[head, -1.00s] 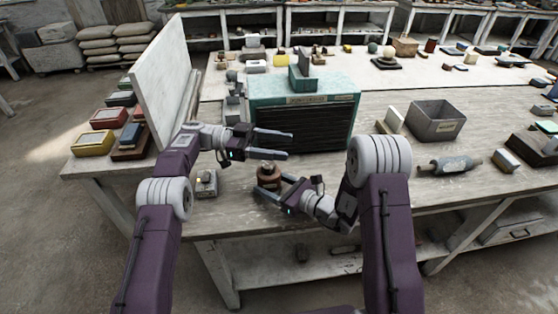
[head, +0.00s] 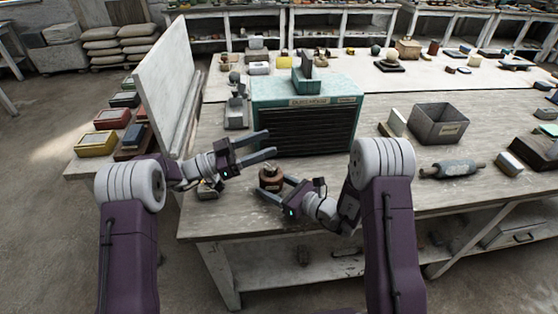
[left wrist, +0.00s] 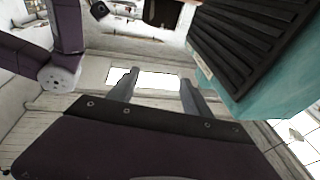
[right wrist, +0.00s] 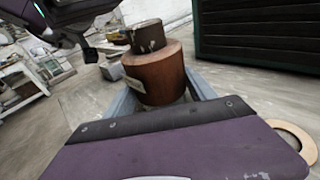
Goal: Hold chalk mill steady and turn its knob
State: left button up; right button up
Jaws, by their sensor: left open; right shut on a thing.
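The chalk mill (head: 271,183) is a squat brown cylinder with a darker knob, upright near the front edge of the table. In the right wrist view its brown body (right wrist: 158,76) stands between my fingers, with the dark knob (right wrist: 148,36) on top. My right gripper (head: 274,190) is shut on the body, low down. My left gripper (head: 271,145) is open and empty, above and behind the mill, apart from it. In the left wrist view the fingers of my left gripper (left wrist: 158,85) are spread with nothing between them.
A teal slatted cabinet (head: 305,116) stands close behind the mill. A white upright board (head: 163,85) is at the left. To the right are a grey bin (head: 439,123) and a grey roller (head: 451,168). The tabletop between mill and roller is mostly clear.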

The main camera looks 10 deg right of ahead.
aim_at(271, 169)
pick_arm(q)
jog(key=s+a+f+n+t+y, duration=0.5)
jog(key=s+f+t, duration=0.1)
jog(key=f+t, duration=0.1)
jog(key=x, duration=1.1)
jog(key=shift+w+d+f, duration=0.1)
jog(key=shift+d+f, duration=0.2)
jog(key=shift+f, duration=0.05)
grip_shut()
